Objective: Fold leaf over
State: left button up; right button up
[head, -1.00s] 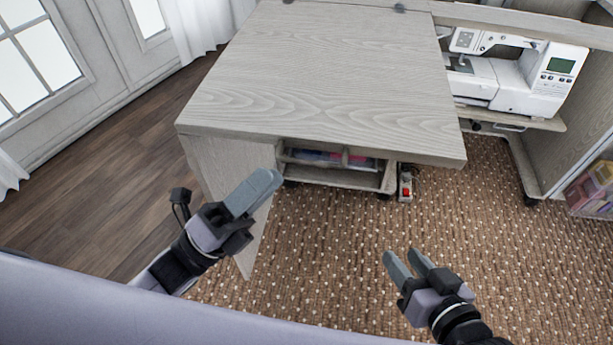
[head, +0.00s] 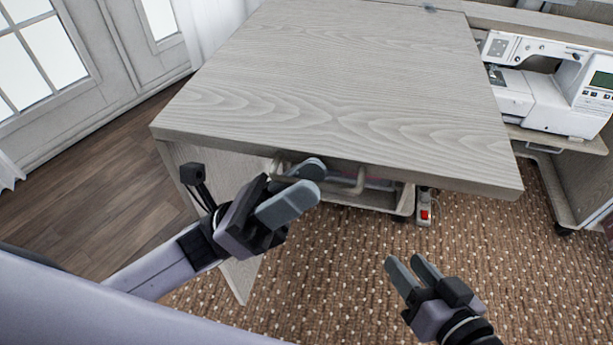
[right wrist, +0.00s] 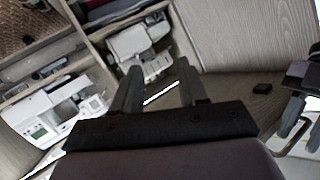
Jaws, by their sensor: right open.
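The leaf (head: 340,95) is a wide, flat, grey wood-grain panel at the cabinet's front, lying level in the head view. A hinge (head: 429,8) shows at its far edge. My left gripper (head: 302,187) is just in front of the leaf's near edge, toward its left part, with its two fingers apart and nothing between them. Whether it touches the edge I cannot tell. My right gripper (head: 408,268) is open and empty, lower and nearer than the leaf, over the carpet. Its fingers also show in the right wrist view (right wrist: 155,88).
A panel (head: 190,170) stands under the leaf's left side. A shelf cart (head: 360,200) is beneath, beside a power strip (head: 424,208) with a red switch. A white sewing machine (head: 545,95) stands at the right. The brown carpet (head: 340,270) in front is clear.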

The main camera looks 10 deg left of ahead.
pick_arm(q)
jog(key=shift+w+d+r, duration=0.1)
jog(key=shift+d+r, duration=0.3)
grip_shut()
